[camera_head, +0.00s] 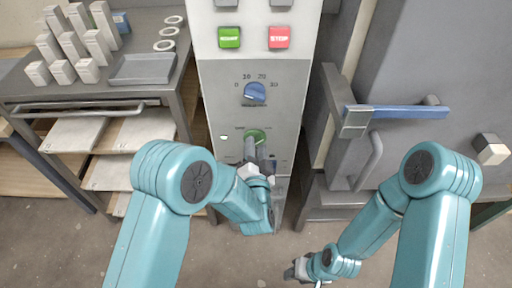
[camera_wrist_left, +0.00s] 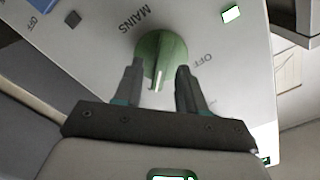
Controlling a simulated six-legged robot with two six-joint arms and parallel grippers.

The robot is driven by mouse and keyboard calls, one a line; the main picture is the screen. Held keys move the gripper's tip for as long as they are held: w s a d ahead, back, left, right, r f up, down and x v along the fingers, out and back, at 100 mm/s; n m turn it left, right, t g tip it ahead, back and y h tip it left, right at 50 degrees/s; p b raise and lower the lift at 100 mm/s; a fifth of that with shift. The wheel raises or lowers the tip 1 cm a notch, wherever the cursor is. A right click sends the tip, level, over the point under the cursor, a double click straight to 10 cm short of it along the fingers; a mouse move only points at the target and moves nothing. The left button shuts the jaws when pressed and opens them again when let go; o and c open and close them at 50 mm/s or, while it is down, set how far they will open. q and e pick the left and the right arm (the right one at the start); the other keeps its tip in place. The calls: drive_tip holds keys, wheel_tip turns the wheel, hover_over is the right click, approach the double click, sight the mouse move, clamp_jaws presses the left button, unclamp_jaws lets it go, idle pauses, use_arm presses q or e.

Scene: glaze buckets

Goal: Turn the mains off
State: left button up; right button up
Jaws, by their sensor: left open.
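The green mains knob (camera_head: 257,135) is low on the grey control panel (camera_head: 225,90), and its top shows in the head view. In the left wrist view the knob (camera_wrist_left: 162,48) sits beside the word MAINS, with OFF printed to its right; a white line on it points down the picture. My left gripper (camera_wrist_left: 159,80) is open, its fingers on either side of the knob's near part; I cannot tell whether they touch it. In the head view this gripper (camera_head: 258,152) covers the knob's lower part. My right gripper (camera_head: 296,270) hangs low over the floor, its jaws unclear.
Above the knob are a blue dial (camera_head: 255,93), a green start button (camera_head: 229,38) and a red STOP button (camera_head: 279,38). A shelf cart (camera_head: 100,105) with blocks, rings and a tray stands left. A grey cabinet with a blue-handled latch (camera_head: 400,112) stands right.

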use_arm(q)
clamp_jaws()
drive_tip(key=shift+n+b, duration=0.6)
drive_tip(key=shift+b, duration=0.35)
drive_tip(key=shift+a+r+n+b, duration=0.1)
drive_tip(key=shift+a+n+b, duration=0.05)
drive_tip(key=shift+n+b, duration=2.95)
drive_tip(key=shift+a+n+b, duration=0.1)
drive_tip(key=shift+n+b, duration=2.45)
drive_tip(key=shift+b, duration=1.1)
drive_tip(key=shift+a+r+n+b, duration=0.1)
drive_tip(key=shift+a+n+b, duration=0.05)
drive_tip(key=shift+n+b, duration=2.95)
drive_tip(key=shift+m+b, duration=0.25)
drive_tip(key=shift+b, duration=0.05)
unclamp_jaws()
drive_tip(key=shift+w+f, duration=0.1)
